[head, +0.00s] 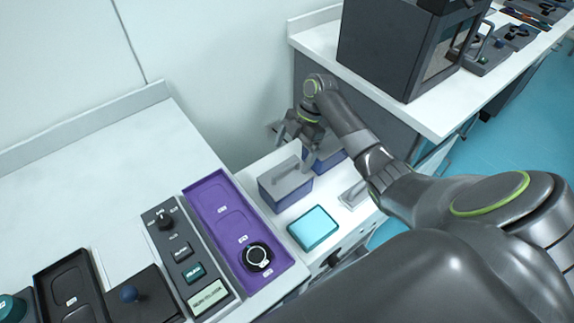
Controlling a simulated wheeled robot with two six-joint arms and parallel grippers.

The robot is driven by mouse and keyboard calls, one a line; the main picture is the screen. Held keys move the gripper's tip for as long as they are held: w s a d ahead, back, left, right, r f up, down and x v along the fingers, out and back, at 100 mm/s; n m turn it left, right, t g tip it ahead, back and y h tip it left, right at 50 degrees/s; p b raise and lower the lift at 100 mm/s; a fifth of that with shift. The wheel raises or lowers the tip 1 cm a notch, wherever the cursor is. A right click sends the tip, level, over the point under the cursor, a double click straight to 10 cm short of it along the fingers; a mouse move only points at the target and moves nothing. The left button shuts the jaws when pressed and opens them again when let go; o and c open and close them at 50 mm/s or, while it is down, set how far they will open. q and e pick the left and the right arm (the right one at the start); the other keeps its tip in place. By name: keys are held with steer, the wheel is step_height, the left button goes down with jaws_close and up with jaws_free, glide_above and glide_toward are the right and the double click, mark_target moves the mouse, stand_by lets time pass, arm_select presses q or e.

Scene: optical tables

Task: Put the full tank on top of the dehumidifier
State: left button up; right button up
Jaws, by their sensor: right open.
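A white low cabinet (336,211), apparently the dehumidifier, stands in the gap between two tables. On its top is a blue-grey box-shaped tank (285,190) with a grey lid and bar handle. A second blue box (328,158), perhaps another tank, sits behind it, partly hidden by my right gripper. Which of them is full I cannot tell. My right gripper (296,150) is open, its fingers pointing down just behind the front tank and beside the second one. I cannot tell whether it touches either. My left gripper is out of view.
A cyan pad (314,228) and a flat plate with a handle (354,193) lie on the white top. A purple tray (226,219) and control panel (184,255) are on the left table. A dark cabinet (385,45) stands on the right table.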

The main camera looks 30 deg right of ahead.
steer(key=shift+v, duration=1.95)
steer(key=shift+f, duration=0.1)
